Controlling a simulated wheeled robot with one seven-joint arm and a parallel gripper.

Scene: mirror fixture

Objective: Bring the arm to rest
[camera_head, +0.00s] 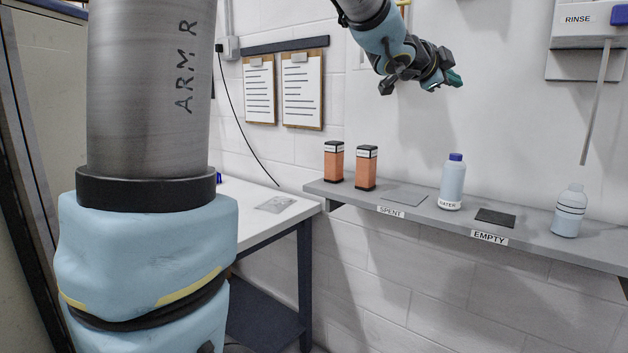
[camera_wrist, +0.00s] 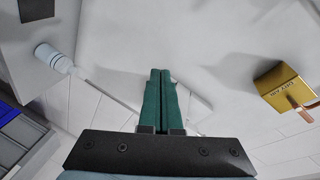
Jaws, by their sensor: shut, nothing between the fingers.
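My gripper (camera_head: 455,79) is raised in front of the white wall, above the grey shelf, in the head view. Its dark body points right and its teal fingertips touch nothing. In the wrist view my gripper (camera_wrist: 161,76) shows two green fingers side by side, shut with nothing between them. The arm reaches in from the top of the head view and is bent at the wrist; its upper part is cut off by the frame edge.
A rinse dispenser (camera_head: 583,42) hangs at right. A yellow box (camera_wrist: 283,84) is right in the wrist view. A white table (camera_head: 255,225) stands left.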

